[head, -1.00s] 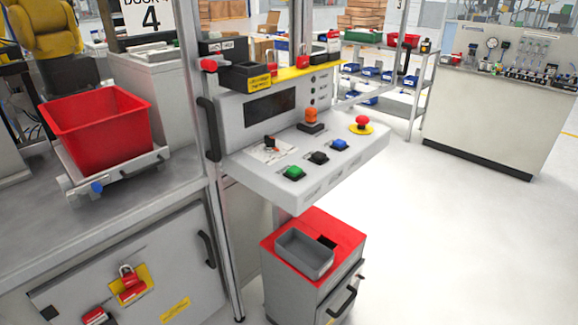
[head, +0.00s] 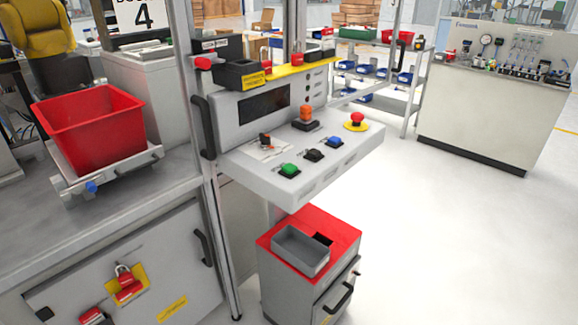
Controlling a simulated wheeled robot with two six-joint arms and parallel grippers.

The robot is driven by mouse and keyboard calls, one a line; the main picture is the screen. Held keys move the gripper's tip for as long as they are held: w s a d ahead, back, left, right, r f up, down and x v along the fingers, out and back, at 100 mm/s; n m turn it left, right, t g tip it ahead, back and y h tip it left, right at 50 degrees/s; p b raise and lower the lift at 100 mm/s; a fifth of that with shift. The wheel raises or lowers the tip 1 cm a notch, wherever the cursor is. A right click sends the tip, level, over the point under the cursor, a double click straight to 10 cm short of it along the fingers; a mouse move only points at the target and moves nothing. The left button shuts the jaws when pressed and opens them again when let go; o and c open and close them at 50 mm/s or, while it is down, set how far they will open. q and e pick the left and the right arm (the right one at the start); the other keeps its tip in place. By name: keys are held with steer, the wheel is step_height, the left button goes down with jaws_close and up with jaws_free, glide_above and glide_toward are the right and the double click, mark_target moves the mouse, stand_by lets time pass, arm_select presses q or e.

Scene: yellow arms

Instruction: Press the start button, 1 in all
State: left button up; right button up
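The control panel (head: 270,183) stands at the middle of the head view, with a sloped grey top. A green button (head: 289,170) sits at its front left; its label is too small to read. A black button (head: 314,155) and a blue button (head: 335,142) follow to the right. A red mushroom button on a yellow base (head: 356,120) is at the far right. An orange lamp (head: 306,115) and a selector switch (head: 265,140) are behind. Neither of my grippers is in view.
A red-topped cabinet (head: 341,230) with a grey tray (head: 297,252) stands below the panel. A metal post (head: 198,140) rises at its left. A grey bench with a red bin (head: 92,130) is at left. The floor at right is clear.

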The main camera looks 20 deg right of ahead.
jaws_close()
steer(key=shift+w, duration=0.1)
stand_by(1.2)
